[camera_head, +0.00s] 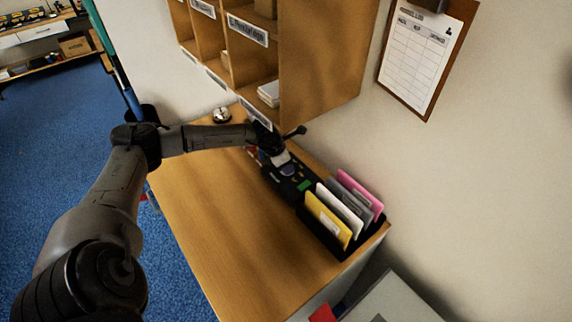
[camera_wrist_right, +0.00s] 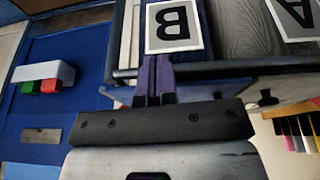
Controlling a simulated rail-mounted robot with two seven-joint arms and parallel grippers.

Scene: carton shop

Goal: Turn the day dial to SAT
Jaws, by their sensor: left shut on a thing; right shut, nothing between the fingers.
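A dark panel unit (camera_head: 290,184) lies along the wall side of the wooden desk, with small coloured parts on it. My left gripper (camera_head: 281,157) is down at the far part of this unit, shut on what appears to be the day dial. The gripper and wrist hide the dial's face, so its marks and the day it points to cannot be read. In the right wrist view, my right gripper (camera_wrist_right: 154,82) is shut with its purple fingers together and empty. Its tips are close to a panel with a "B" label (camera_wrist_right: 174,27).
A black rack (camera_head: 318,232) of coloured folders stands at the near end of the unit. Wooden pigeonholes (camera_head: 318,65) overhang the far side. A bell (camera_head: 222,115) sits at the back left. The desk's (camera_head: 215,225) front is clear.

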